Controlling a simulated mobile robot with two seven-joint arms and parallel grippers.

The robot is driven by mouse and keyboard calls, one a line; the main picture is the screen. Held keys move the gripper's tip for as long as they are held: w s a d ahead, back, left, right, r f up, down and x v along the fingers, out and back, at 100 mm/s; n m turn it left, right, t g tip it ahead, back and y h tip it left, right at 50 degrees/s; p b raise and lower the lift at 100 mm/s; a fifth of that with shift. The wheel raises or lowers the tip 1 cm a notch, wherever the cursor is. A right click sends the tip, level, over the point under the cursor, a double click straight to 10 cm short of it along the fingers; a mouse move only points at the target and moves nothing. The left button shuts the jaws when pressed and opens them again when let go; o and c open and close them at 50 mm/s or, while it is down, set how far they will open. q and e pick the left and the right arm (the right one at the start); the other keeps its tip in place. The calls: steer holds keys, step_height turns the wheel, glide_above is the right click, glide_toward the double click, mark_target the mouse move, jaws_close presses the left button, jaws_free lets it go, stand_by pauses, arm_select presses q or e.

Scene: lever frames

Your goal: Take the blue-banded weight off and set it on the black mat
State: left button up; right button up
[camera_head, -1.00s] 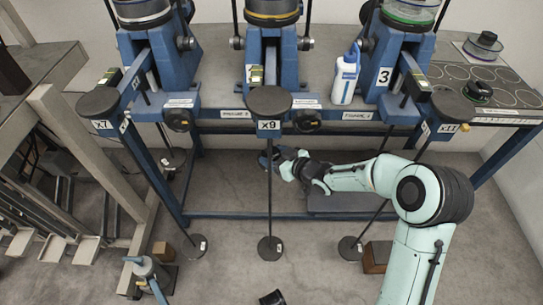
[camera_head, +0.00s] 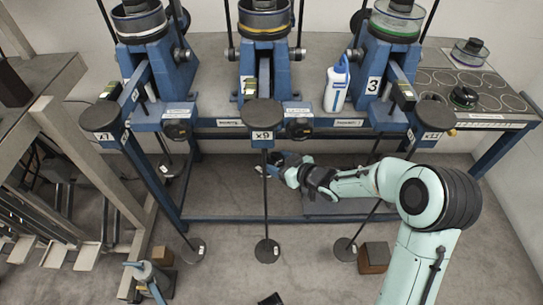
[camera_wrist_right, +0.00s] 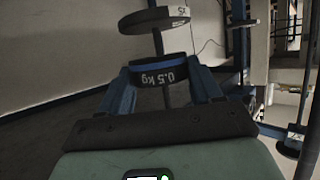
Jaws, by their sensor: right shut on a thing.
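The blue-banded weight (camera_wrist_right: 161,72) is a dark disc marked 0.5 kg, upside down in the right wrist view. My right gripper (camera_head: 272,168) is shut on it beside the rod under the x9 arm end (camera_head: 262,114). The fingers (camera_wrist_right: 165,86) show on both sides of the weight. The rod (camera_head: 265,215) shows on both sides of the weight in the wrist view; I cannot tell if the weight still encircles it. The hanger's base disc (camera_head: 266,251) is apart from the weight. The black mat appears to be the ringed dark panel (camera_head: 440,78) on the right bench.
A white bottle (camera_head: 337,88) stands on the bench. Other hanging rods have base discs (camera_head: 194,251) and (camera_head: 345,249). A blue lower rail (camera_head: 220,219) crosses below.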

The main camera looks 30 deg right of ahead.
arm_select(q)
steer(key=s+d+r+g+p, duration=0.1)
steer(key=s+d+r+p, duration=0.1)
steer(key=s+r+p, duration=0.1)
steer(key=shift+s+d+r+h, duration=0.15)
steer(key=shift+s+r+h, duration=0.25)
steer(key=shift+s, duration=0.45)
arm_select(e)
steer(key=s+d, duration=0.3)
steer(key=s, duration=1)
steer(key=shift+s+d+r, duration=0.15)
steer(key=shift+s+r, duration=0.1)
steer(key=shift+s, duration=0.15)
arm_select(q)
steer(key=shift+r+p, duration=0.35)
steer(key=shift+r, duration=0.05)
arm_select(e)
steer(key=shift+r, duration=0.25)
steer(key=shift+s, duration=0.1)
arm_select(q)
steer(key=shift+w+r+p, duration=0.1)
steer(key=shift+r+p, duration=0.75)
steer(key=shift+r, duration=0.15)
arm_select(e)
steer(key=s+d, duration=0.1)
steer(key=s, duration=0.5)
steer(key=shift+d, duration=0.3)
